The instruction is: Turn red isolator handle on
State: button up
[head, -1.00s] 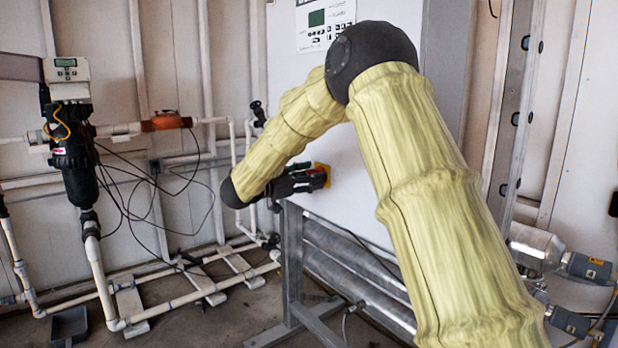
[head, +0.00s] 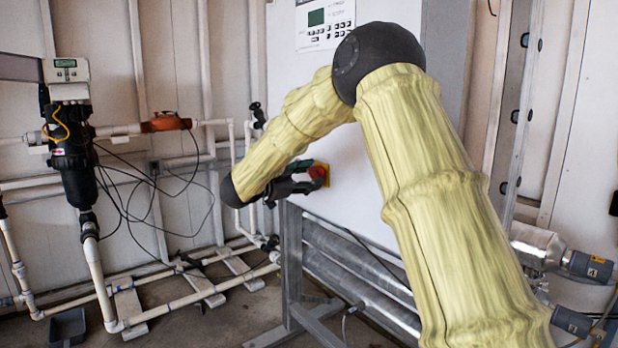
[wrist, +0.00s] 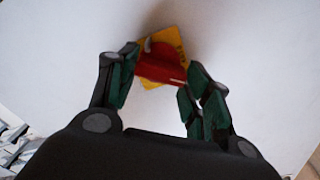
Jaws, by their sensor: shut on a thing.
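The red isolator handle (wrist: 160,66) sits on a yellow plate (wrist: 153,82) on the white cabinet face. In the wrist view the handle and plate look tilted in the picture. My gripper (wrist: 160,80) has one finger on each side of the handle and is shut on it. In the head view my gripper (head: 300,180) reaches the cabinet's lower left part, and the red handle (head: 318,172) shows at its tips with the yellow plate (head: 326,170) behind. The fingers partly cover the handle.
The white cabinet (head: 370,185) has a keypad panel (head: 325,27) at its top and stands on a grey metal frame (head: 292,265). Metal cylinders (head: 360,275) lie beneath it. White pipes (head: 95,270) and a black filter unit (head: 72,150) stand at the left.

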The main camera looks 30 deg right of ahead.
jog(key=shift+f, duration=0.1)
jog(key=o, duration=1)
jog(key=shift+o, duration=0.2)
jog(key=shift+a, duration=0.1)
jog(key=s+a, duration=0.1)
jog(key=a, duration=1)
jog(key=shift+a, duration=0.4)
